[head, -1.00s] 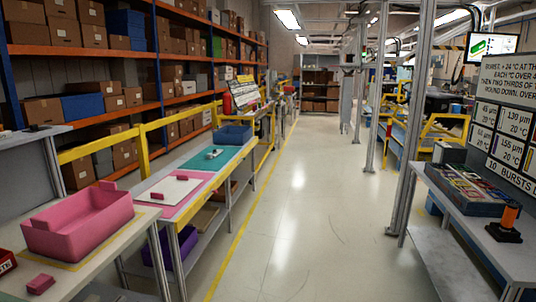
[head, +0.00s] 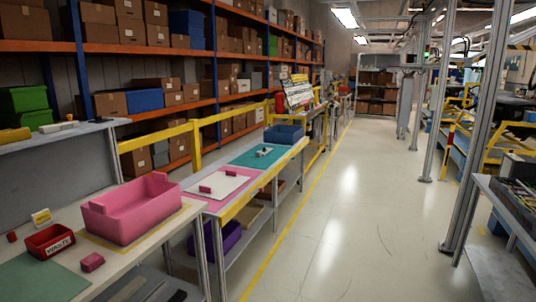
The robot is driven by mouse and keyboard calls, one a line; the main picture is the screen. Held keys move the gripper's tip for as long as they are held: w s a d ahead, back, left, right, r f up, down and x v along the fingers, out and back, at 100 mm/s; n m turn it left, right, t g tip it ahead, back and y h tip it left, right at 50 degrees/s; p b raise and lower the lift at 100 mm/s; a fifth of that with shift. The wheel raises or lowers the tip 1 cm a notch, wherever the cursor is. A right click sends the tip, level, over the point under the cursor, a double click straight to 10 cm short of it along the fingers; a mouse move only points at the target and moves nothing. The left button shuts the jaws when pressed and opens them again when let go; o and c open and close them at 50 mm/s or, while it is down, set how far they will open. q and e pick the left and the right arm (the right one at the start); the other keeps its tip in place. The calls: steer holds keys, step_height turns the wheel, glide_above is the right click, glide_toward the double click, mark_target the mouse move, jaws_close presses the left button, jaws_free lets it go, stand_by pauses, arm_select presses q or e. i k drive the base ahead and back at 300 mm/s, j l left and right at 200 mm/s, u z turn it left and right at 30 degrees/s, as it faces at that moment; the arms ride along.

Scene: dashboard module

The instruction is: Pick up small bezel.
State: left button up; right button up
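I cannot tell for certain which thing is the small bezel. A small pink block (head: 92,262) lies on the near bench in front of the large pink bin (head: 135,222). Another small pink piece (head: 205,189) lies on a white board (head: 222,184) on the pink mat farther back. A small pale part (head: 264,152) lies on the teal mat (head: 287,149). Neither of my grippers shows in the head view.
A red labelled bin (head: 50,241) and a green mat (head: 42,279) are on the near bench (head: 136,268). A blue bin (head: 283,134) stands at the far bench end. A purple bin (head: 222,238) is underneath. The aisle floor (head: 340,230) is clear.

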mark_target(259, 153)
steer(key=i+l+z, duration=0.3)
steer(key=i, duration=0.5)
steer(key=i+z, duration=0.3)
steer(key=i, duration=2.75)
